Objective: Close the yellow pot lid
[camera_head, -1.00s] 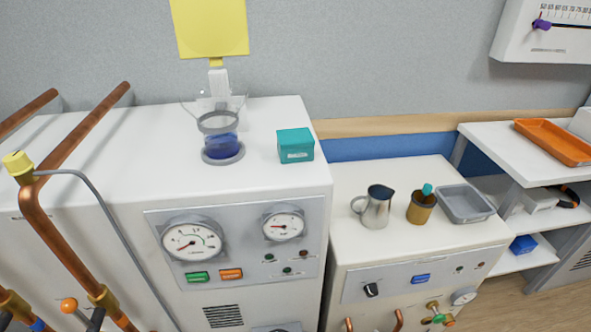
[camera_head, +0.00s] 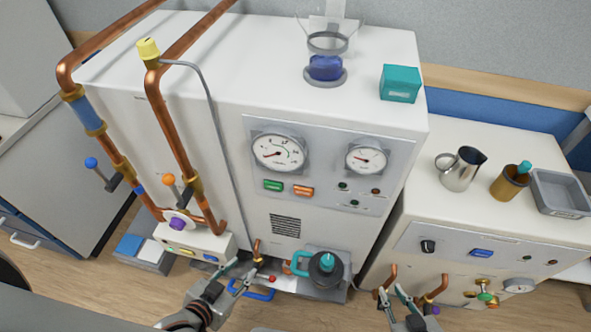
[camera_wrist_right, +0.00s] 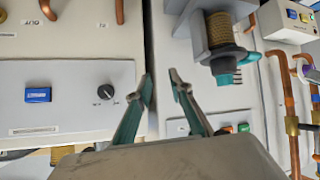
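A pot (camera_head: 326,268) with a dark round top, a teal knob and a teal handle on its left stands at the low front of the white machine. In the right wrist view, which is upside down, its ribbed yellow-brown body (camera_wrist_right: 222,30) shows above the dark top and teal knob. I cannot tell whether the lid is fully seated. My left gripper (camera_head: 238,276) is open and empty, left of the pot and apart from it. My right gripper (camera_head: 392,292) is open and empty, to the pot's right; its fingers also show in the right wrist view (camera_wrist_right: 162,84).
The white machine (camera_head: 170,85) with gauges rises behind the pot. Copper pipes (camera_head: 170,120) run on its left. A lower white cabinet (camera_head: 420,215) stands at right, bearing a metal jug (camera_head: 463,172), a brass cup (camera_head: 509,183) and a grey tray (camera_head: 560,192). Wooden floor (camera_head: 110,265) is clear at lower left.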

